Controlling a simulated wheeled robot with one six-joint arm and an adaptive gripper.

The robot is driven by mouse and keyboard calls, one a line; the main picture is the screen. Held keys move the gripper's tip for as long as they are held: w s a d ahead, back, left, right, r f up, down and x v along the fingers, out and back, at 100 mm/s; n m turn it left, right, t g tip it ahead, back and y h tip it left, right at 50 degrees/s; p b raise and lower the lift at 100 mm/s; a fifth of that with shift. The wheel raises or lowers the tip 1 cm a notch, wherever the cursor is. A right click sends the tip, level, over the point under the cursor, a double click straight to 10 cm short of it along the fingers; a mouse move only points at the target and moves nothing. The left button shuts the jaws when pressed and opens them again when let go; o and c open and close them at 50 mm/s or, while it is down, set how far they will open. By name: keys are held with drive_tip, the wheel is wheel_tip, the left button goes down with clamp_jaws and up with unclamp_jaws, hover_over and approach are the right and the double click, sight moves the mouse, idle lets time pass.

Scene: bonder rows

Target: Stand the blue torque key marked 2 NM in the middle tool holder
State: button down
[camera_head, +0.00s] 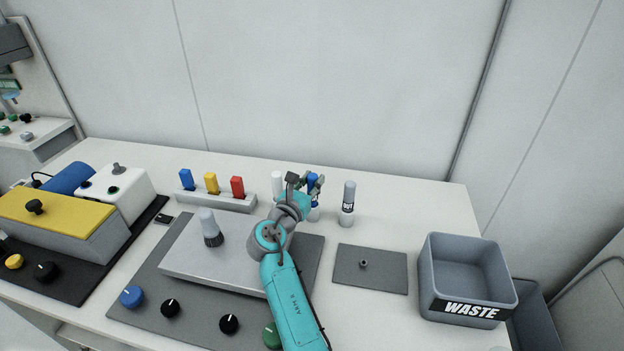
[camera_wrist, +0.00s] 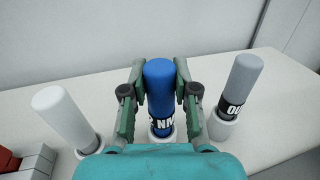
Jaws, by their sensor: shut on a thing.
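The blue torque key (camera_wrist: 160,85) stands upright between the fingers of my gripper (camera_wrist: 160,95). Its black label shows part of the "NM" marking in white. Its lower end is at a white round holder (camera_wrist: 163,138), the middle one of three; it looks to be in it, but the seating depth is hidden. In the head view the key's blue top (camera_head: 313,180) shows between the fingers of my gripper (camera_head: 312,184), at the back of the bench, with the holder mostly hidden by my arm.
A white key (camera_wrist: 66,117) stands left of it and a grey key with a black label (camera_wrist: 241,85) stands right, each in a holder. A rack with blue, yellow and red pieces (camera_head: 215,201) is further left. The WASTE bin (camera_head: 465,280) is at the right.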

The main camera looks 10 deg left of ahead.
drive_tip(key=shift+f, duration=0.3)
idle(0.4)
drive_tip(key=c, duration=0.8)
unclamp_jaws()
wheel_tip(320, 180, up, 10)
drive_tip(key=shift+f, duration=0.1)
drive_tip(key=shift+s, duration=0.1)
